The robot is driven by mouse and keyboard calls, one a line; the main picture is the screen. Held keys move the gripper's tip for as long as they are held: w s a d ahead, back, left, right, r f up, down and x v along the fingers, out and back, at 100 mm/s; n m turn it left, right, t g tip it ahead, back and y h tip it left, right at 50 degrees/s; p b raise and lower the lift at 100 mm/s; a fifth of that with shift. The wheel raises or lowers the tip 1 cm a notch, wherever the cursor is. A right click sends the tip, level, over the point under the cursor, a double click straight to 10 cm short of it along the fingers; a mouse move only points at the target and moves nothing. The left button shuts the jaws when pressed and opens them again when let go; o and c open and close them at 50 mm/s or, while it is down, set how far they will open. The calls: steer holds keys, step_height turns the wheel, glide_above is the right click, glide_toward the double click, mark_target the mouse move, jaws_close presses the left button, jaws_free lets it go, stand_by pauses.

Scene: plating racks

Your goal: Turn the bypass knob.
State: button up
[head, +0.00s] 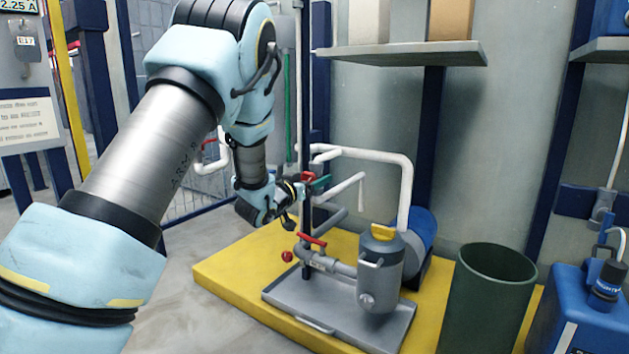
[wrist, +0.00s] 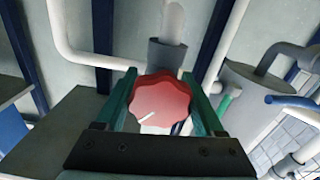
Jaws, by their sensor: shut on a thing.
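A scalloped red knob (wrist: 160,99) with a white pointer line sits between the two green fingers of my gripper (wrist: 163,92) in the wrist view. The fingers are shut on it, one on each side. The pointer line slants toward the knob's lower left. In the head view my gripper (head: 316,184) is at the pipework beside the dark upright post, with a bit of the red knob (head: 307,176) showing. No label on the knob is readable, and most of its mount is hidden behind it.
Below are a red lever handle (head: 312,239), another small red knob (head: 287,256) and a grey filter housing (head: 380,270) on a grey tray (head: 345,331). A dark green bin (head: 487,300) and blue container (head: 585,310) stand right. A shelf (head: 400,54) hangs above. White pipes run close to my gripper.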

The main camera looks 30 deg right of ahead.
steer(key=c, duration=0.4)
steer(key=m, duration=0.4)
steer(key=shift+m+p, duration=0.3)
steer(key=shift+m, duration=0.1)
steer(key=o, duration=1.1)
steer(key=shift+s+a+r+p, duration=0.1)
steer(key=shift+s+a+p, duration=0.2)
steer(key=shift+a, duration=0.25)
steer(key=p+v, duration=0.3)
steer(key=v, duration=0.6)
steer(key=shift+s+a, duration=0.15)
steer(key=shift+a, duration=0.1)
